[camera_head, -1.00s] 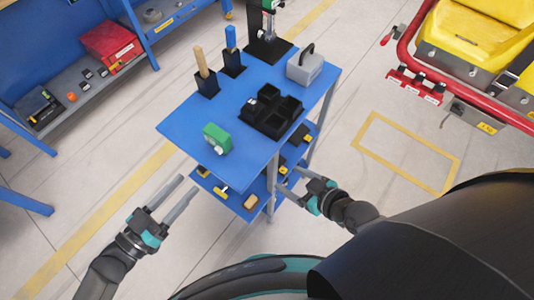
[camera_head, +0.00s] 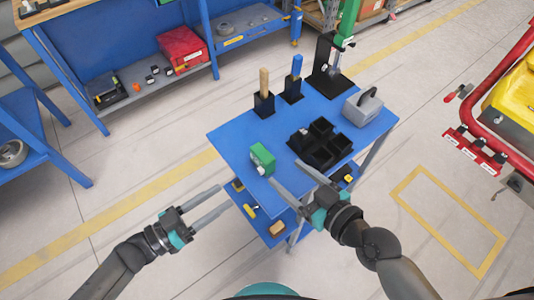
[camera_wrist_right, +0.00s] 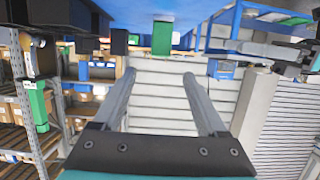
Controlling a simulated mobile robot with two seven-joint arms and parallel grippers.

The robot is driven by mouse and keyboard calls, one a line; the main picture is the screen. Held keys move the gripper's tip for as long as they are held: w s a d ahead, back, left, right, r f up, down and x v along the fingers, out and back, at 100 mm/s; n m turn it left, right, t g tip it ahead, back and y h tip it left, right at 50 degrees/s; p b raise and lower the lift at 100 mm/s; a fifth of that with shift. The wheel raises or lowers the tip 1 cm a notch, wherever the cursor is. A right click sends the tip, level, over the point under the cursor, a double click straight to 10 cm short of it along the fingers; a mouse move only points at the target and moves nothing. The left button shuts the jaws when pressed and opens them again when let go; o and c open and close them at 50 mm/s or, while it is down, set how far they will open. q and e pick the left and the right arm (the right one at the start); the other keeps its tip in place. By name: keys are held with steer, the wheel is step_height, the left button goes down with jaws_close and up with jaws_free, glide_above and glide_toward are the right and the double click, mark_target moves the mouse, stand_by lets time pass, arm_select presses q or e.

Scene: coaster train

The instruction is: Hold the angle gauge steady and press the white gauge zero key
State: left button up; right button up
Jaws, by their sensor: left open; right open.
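A small green box-shaped device (camera_head: 262,157), which looks like the angle gauge, stands near the front left edge of the blue cart top. A small pale round part (camera_head: 260,171) shows at its lower front; I cannot tell whether it is the white zero key. My right gripper (camera_head: 284,170) is open and empty, its fingers by the cart's front edge just right of the green device. In the right wrist view a green block (camera_wrist_right: 162,37) shows ahead between the open fingers. My left gripper (camera_head: 224,196) is open and empty, in front of the cart's left side, apart from the device.
The blue cart top (camera_head: 232,137) also carries a black compartment tray (camera_head: 322,157), two black holders with upright handles, a grey case (camera_head: 362,108) and a black stand (camera_head: 325,75). A red rail (camera_head: 478,100) is at right. Floor is clear left of the cart.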

mark_target(265, 156)
steer(key=x, duration=1)
steer(key=shift+w+a+f, duration=0.15)
steer(key=shift+w+a, duration=0.05)
steer(key=shift+w, duration=0.1)
steer(key=shift+c, duration=0.2)
jaws_close()
arm_select(q)
steer(key=shift+c, duration=1.3)
steer(key=shift+s+a+r+m+g+y, duration=0.15)
steer(key=shift+r+m+g+y, duration=0.15)
steer(key=shift+r+m+g, duration=0.1)
steer(key=c, duration=0.3)
steer(key=shift+s+a+r+m+g+y, duration=0.1)
steer(key=shift+r+m+g+y, duration=0.2)
steer(key=shift+r+y, duration=0.15)
jaws_close()
steer(key=shift+y, duration=0.25)
steer(key=shift+r+x, duration=0.15)
steer(key=shift+x, duration=1.3)
steer(key=shift+r+x, duration=0.2)
steer(key=shift+x, duration=1.2)
steer(key=shift+r+x, duration=0.15)
steer(key=shift+x, duration=1.3)
